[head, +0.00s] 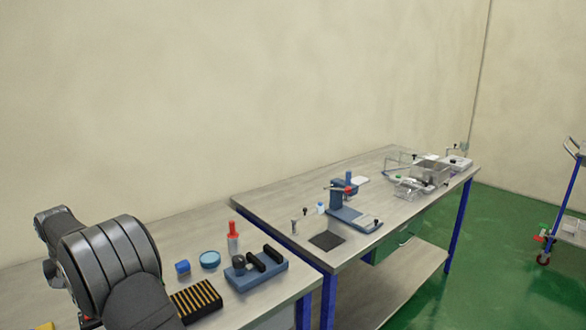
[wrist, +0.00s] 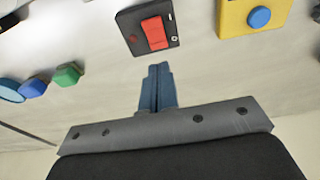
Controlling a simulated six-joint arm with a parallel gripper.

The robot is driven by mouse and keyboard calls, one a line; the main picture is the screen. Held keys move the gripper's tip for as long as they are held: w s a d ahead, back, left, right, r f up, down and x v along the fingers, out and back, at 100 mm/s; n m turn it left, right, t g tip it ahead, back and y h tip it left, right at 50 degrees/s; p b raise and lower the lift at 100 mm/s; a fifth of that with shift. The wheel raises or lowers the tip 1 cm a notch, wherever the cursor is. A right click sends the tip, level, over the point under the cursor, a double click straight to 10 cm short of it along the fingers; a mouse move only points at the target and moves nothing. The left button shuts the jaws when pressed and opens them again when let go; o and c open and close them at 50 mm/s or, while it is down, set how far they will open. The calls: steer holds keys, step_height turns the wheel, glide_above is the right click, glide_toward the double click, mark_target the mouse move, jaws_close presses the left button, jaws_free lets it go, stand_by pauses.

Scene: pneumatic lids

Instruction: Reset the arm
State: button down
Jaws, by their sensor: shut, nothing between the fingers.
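In the wrist view my gripper (wrist: 157,70) has its two blue-grey fingers pressed together, with nothing between them. It hangs over the grey bench surface, apart from the things on it. In the head view my arm stands at the lower left and the gripper is hidden.
In the wrist view a black box with a red switch (wrist: 155,32) lies just beyond the fingertips, and a yellow box with a blue button (wrist: 260,18) is to its right. In the head view a slotted black rack (head: 196,300) and a blue fixture (head: 256,273) stand near my arm.

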step_height(320, 180, down, 5)
steer(key=shift+f, duration=0.1)
stand_by(0.5)
steer(key=shift+r, duration=4.15)
steer(key=s+d+f+n, duration=0.1)
steer(key=s, duration=0.3)
steer(key=s+d+f+n, duration=0.1)
steer(key=s+f+n, duration=0.1)
steer(key=s, duration=0.3)
steer(key=s+d+f+n+g, duration=0.1)
steer(key=s+d+n, duration=0.1)
steer(key=s, duration=0.3)
steer(key=shift+f+h, duration=0.3)
steer(key=shift+h, duration=0.1)
